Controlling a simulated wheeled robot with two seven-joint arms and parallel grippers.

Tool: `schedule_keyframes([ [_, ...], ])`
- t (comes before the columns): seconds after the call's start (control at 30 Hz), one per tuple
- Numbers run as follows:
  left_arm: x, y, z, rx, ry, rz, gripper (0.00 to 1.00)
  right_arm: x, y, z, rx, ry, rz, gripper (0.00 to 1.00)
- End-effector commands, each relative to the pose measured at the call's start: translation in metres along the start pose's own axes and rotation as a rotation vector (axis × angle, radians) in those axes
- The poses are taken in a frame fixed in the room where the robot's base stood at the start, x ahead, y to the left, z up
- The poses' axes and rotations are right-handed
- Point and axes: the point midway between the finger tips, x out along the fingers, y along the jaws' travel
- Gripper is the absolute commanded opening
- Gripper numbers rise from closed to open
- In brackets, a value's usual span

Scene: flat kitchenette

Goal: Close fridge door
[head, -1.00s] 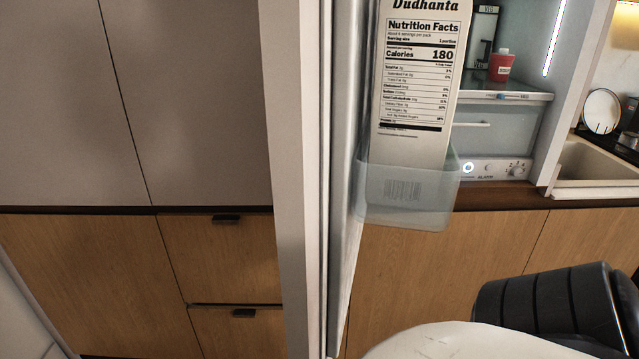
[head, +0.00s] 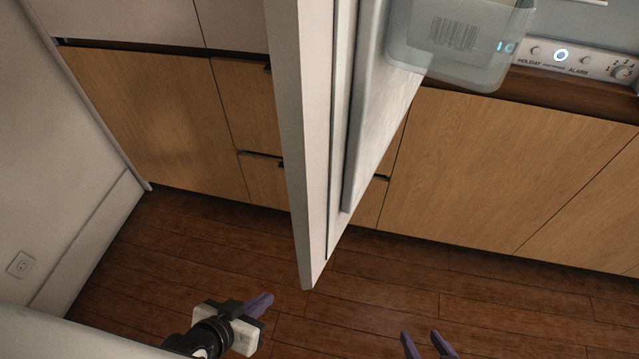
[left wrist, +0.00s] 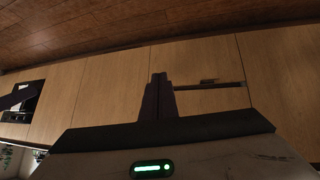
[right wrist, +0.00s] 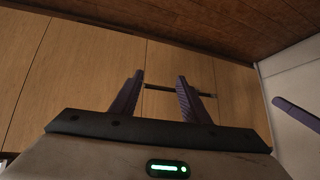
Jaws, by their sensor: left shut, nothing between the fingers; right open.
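The fridge door (head: 313,150) stands open in the head view, seen nearly edge-on, its lower corner hanging above the wooden floor. A clear door bin (head: 455,45) is on its inner side at the right. My left gripper (head: 262,304) is shut and empty, below and left of the door's lower corner, apart from it. It also shows shut in the left wrist view (left wrist: 158,80). My right gripper (head: 424,338) is open and empty at the bottom, right of the door. Its parted fingers show in the right wrist view (right wrist: 160,82). The door's hinge side is out of view.
Wooden cabinets and drawers (head: 500,170) line the back, below the fridge control panel (head: 575,62). A wall with a socket (head: 20,264) is at the left. The wooden floor (head: 400,280) between the grippers and the cabinets is clear.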

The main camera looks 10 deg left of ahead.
Motion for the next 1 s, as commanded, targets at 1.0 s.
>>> schedule_keyframes([
  [1.0, -0.275, -0.01, -0.312, 0.737, 0.503, 1.467, 0.0, 0.081, -0.008, 0.055, -0.023, 0.025, -0.025, 0.42],
])
